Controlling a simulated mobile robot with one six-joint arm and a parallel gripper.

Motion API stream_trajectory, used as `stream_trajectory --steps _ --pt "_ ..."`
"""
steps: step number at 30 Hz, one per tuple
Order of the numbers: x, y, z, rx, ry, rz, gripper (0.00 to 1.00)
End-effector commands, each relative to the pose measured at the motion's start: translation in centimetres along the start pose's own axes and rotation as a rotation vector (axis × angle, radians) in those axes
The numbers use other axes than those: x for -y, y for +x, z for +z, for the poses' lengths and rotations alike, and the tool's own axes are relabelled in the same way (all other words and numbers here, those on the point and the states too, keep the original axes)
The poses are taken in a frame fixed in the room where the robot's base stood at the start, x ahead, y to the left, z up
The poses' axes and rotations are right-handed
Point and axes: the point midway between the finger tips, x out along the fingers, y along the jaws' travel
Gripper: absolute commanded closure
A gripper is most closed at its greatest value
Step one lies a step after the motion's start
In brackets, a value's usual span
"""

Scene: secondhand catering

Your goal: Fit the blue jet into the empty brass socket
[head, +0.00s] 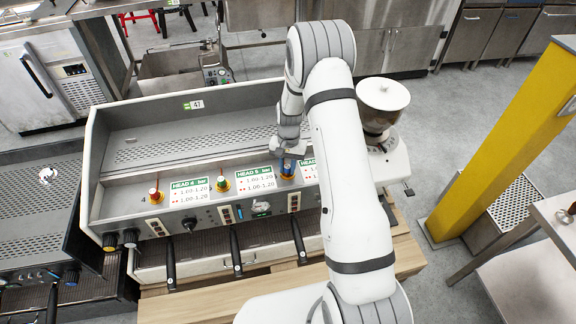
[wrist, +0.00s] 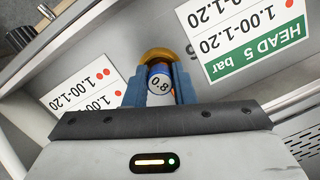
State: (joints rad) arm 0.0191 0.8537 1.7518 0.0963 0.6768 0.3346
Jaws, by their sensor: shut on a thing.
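My gripper (head: 289,160) is above the front ledge of the large espresso machine. In the wrist view its blue fingers (wrist: 158,88) are shut on the blue jet (wrist: 159,83), a small cylinder with a blue band and a white label reading 0.8. The brass socket (wrist: 157,54) shows as a curved rim just beyond the jet. The jet is at or over this socket; I cannot tell how deep it sits. In the head view the blue jet is largely hidden by my gripper.
Green-headed label cards (head: 255,180) lie between the positions. A grinder with a white hopper (head: 382,95) stands right of the machine. A yellow post (head: 510,130) is farther right.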

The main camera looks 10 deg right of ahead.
Motion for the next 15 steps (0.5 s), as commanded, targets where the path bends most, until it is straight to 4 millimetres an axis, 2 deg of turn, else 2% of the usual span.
stream_trajectory --steps 9,10,15 --pt "-0.01 0.00 -0.08 -0.002 0.001 -0.001 1.00" --pt "-0.01 0.00 -0.08 -0.002 0.001 -0.001 0.76" --pt "-0.04 0.03 -0.07 -0.001 0.001 -0.001 0.62"
